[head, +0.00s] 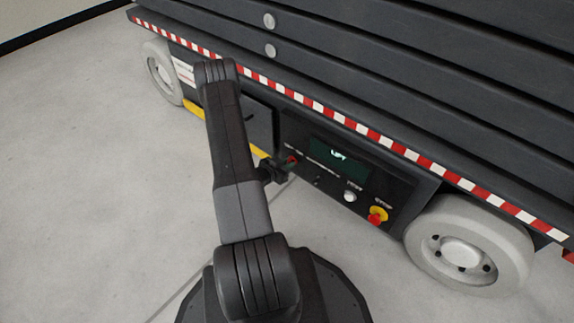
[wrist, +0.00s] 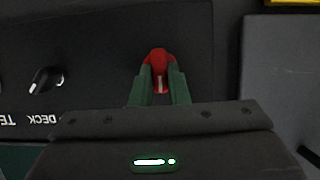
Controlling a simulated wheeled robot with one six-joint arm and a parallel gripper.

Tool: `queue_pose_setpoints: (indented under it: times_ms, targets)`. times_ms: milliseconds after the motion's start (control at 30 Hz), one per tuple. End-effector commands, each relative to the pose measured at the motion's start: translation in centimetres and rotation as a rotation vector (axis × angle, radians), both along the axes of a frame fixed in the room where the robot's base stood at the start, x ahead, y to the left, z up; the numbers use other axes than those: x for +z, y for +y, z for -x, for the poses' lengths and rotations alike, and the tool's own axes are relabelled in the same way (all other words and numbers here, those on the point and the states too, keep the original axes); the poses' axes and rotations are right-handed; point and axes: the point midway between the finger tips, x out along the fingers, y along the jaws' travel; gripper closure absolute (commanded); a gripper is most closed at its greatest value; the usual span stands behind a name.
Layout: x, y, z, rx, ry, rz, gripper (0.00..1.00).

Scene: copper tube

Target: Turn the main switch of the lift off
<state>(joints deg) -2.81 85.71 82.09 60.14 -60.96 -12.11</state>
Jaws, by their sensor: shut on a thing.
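The lift (head: 400,90) is a dark machine with a black control panel low on its side. The red main switch (head: 292,159) sits at the panel's left end, partly hidden by my gripper (head: 277,170). In the wrist view the red switch knob (wrist: 158,58) shows between the two green fingertips of my gripper (wrist: 160,82). The fingers are shut on the knob, one on each side. A short pale mark (wrist: 159,84) shows on the red knob. The panel's display (head: 340,157) is lit and reads LIFT.
A black deck knob (wrist: 46,79) is left of the switch in the wrist view. The head view shows a pale button (head: 349,196) and a red stop button on yellow (head: 378,215) farther right. A wheel (head: 468,245) stands right of the panel. The grey floor (head: 80,190) at left is clear.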

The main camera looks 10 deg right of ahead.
Motion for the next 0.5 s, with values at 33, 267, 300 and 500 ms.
queue_pose_setpoints:
  times_ms: [33,267,300,500]
  targets:
    - [-0.05,0.01,0.05,0.0,0.005,0.002,1.0]
    - [-0.04,0.02,0.06,0.001,0.007,0.003,1.0]
    - [-0.04,0.02,0.06,0.001,0.007,0.003,1.0]
    - [-0.03,0.01,0.04,0.001,0.005,0.003,0.64]
